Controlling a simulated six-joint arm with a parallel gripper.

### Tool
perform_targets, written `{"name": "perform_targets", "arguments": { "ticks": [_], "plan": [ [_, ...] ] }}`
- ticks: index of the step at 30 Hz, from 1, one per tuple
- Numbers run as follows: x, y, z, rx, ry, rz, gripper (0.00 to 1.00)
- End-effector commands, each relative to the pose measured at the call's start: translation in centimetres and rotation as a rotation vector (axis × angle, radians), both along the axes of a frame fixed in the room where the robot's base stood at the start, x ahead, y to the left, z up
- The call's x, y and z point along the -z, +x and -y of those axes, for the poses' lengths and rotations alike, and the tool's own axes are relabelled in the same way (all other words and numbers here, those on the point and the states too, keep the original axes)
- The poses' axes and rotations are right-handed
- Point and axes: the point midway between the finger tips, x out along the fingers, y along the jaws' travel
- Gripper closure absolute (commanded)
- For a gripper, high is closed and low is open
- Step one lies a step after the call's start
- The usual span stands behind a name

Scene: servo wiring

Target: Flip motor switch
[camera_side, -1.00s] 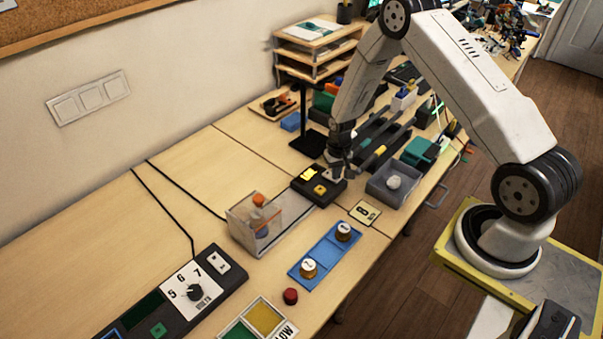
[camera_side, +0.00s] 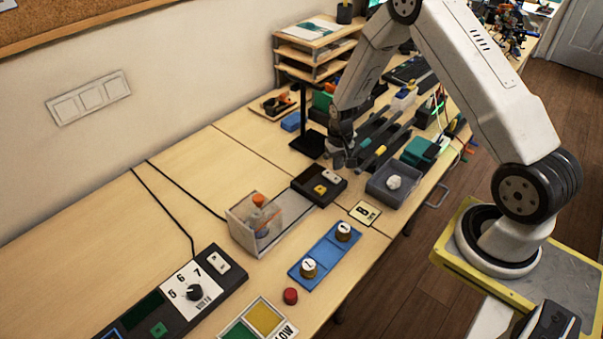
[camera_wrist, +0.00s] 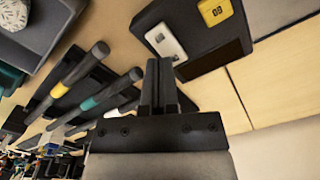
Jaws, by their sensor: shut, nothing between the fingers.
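A dark switch box (camera_side: 308,196) stands on the bench; it also shows in the wrist view (camera_wrist: 233,35). It carries a white rocker switch (camera_side: 331,176), seen in the wrist view (camera_wrist: 166,42), and a yellow block (camera_side: 320,190) with dark marks, also in the wrist view (camera_wrist: 215,11). A dark rectangular panel (camera_wrist: 212,62) on the box is unlit. My gripper (camera_side: 342,164) is shut and empty, just behind the box in the side view. Its fingertips (camera_wrist: 160,64) show just below the white rocker in the wrist view. I cannot tell whether they touch it.
A grey tray (camera_side: 384,194) with a white lump stands right of the box. A clear bin (camera_side: 240,232), a blue plate (camera_side: 318,258) with two knobs and a dial panel (camera_side: 235,276) lie nearer the camera. Screwdriver-like tools (camera_wrist: 80,70) lie close to my gripper.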

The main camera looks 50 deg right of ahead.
Motion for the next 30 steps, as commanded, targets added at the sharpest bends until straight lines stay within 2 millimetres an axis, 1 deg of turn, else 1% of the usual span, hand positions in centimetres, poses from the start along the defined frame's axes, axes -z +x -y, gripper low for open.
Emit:
{"name": "perform_targets", "arguments": {
  "ticks": [15,30],
  "plan": [
    [-2.9,0.0,0.0,0.0,0.0,0.0,1.0],
    [-3.3,-0.1,-0.1,-0.002,0.0,0.0,1.0]
  ]
}}
